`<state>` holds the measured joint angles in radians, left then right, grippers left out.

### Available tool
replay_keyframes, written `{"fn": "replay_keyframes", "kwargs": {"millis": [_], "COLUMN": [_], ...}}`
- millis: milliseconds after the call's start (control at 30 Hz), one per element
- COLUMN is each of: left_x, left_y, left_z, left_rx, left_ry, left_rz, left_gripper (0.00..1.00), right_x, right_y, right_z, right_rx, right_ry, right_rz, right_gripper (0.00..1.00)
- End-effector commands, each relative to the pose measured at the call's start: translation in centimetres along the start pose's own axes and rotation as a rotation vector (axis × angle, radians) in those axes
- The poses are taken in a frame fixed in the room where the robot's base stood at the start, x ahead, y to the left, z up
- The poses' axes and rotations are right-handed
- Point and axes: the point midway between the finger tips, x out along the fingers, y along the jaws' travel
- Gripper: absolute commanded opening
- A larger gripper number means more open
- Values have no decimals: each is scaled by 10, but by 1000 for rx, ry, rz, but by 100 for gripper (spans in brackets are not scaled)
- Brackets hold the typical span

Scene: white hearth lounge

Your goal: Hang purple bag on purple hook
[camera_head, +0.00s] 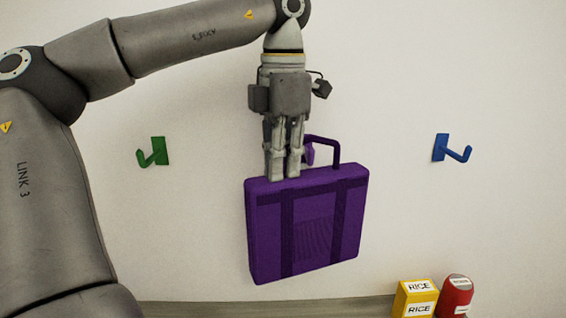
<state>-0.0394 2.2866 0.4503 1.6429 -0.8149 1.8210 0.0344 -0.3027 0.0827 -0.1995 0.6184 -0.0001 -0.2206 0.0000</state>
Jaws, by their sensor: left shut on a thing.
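The purple bag (306,225) hangs upright, slightly tilted, in front of the white wall. My left gripper (283,172) points down at the left part of the bag's top and is shut on the bag. The dark purple handle (337,150) rises to the right of the fingers. A small part of the purple hook (310,153) shows between the fingers and the handle; the rest of it is hidden. I cannot tell whether the handle is around the hook or only in front of it. My right gripper is not in view.
A green hook (153,152) is on the wall to the left and a blue hook (452,149) to the right. A yellow rice box (416,298) and a red container (456,296) stand below right. The wall between bag and blue hook is clear.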

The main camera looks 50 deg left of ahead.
Motion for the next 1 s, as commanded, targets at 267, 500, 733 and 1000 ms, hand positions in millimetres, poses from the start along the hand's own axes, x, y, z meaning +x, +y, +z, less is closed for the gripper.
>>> {"fn": "replay_keyframes", "kwargs": {"millis": [267, 500, 733, 1000], "left_x": [2, 16, 27, 31], "left_y": [16, 22, 25, 26], "left_z": [6, 8, 9, 10], "left_rx": [-1, 1, 0, -1], "left_ry": [0, 0, 0, -1], "left_rz": [-1, -1, 1, 2], "left_gripper": [0, 0, 0, 0], "right_x": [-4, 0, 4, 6], "right_y": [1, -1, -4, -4], "right_z": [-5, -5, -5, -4], "right_rx": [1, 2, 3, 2], "right_ry": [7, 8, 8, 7], "right_rz": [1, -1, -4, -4], "right_gripper": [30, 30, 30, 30]}}
